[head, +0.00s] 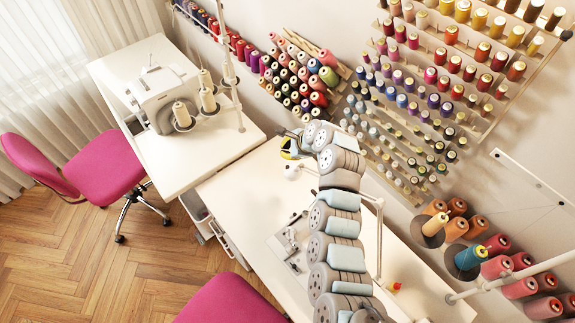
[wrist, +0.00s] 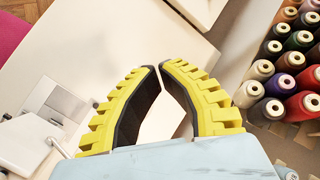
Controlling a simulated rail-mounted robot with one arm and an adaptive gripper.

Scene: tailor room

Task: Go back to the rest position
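My gripper (head: 290,148) is at the far end of my arm in the head view, over the back part of the white table (head: 235,195). It is small and partly hidden by my own arm there. In the wrist view its two yellow fingers (wrist: 159,68) with dark inner pads come together at the tips. Only the white tabletop shows between them, and they hold nothing.
Thread spools (head: 300,80) on wall racks stand close to my gripper; spools (wrist: 290,65) also show right in the wrist view. A sewing machine (head: 165,95) stands on the left table. Pink chairs (head: 100,165) stand on the wooden floor. A lamp arm (head: 379,235) is beside my arm.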

